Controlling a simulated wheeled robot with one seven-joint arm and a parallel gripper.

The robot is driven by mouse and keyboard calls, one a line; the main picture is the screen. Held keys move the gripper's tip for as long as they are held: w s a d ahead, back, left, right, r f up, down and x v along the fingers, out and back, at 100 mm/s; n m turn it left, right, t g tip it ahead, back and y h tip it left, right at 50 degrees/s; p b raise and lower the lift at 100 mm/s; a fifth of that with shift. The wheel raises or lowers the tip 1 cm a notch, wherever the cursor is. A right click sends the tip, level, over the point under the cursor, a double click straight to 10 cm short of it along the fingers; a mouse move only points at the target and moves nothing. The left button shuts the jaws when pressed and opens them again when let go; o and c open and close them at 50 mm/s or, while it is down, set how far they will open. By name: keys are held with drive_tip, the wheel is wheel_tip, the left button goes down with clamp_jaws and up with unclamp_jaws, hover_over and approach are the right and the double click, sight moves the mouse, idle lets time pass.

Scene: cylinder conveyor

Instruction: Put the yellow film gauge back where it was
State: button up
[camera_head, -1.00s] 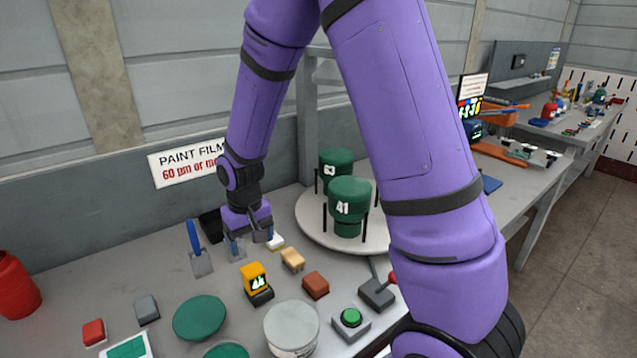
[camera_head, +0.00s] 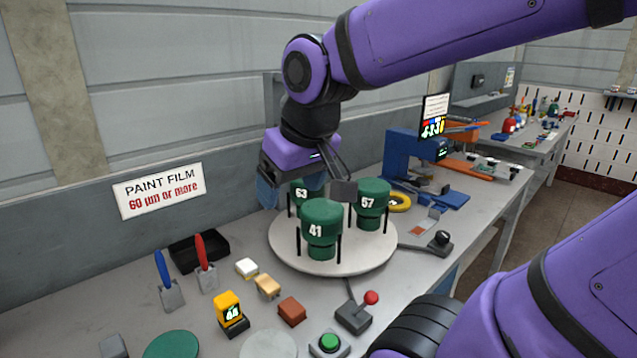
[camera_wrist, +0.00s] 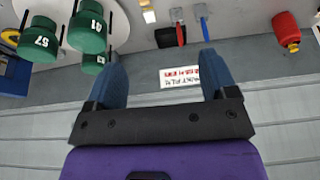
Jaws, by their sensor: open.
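The yellow film gauge (camera_head: 227,307) stands upright on the bench in the head view, seated in or on a dark base, with number digits on its small display. My gripper (camera_head: 292,192) is well up and to the right of it, by the rear left of the round turntable (camera_head: 290,255). In the wrist view my gripper (camera_wrist: 161,75) has its two blue fingers wide apart with nothing between them. The gauge cannot be made out in the wrist view.
Green parts marked 63 (camera_head: 300,192), 41 (camera_head: 321,228) and 57 (camera_head: 372,200) stand on the turntable close to my gripper. A red-knobbed lever (camera_head: 355,315) and green button (camera_head: 329,343) are in front.

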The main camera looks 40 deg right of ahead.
drive_tip(key=shift+t, duration=0.4)
drive_tip(key=s, duration=0.1)
drive_tip(key=s+r, duration=0.1)
drive_tip(key=s, duration=0.3)
drive_tip(key=shift+s+d+r, duration=0.2)
drive_tip(key=shift+d+r, duration=0.15)
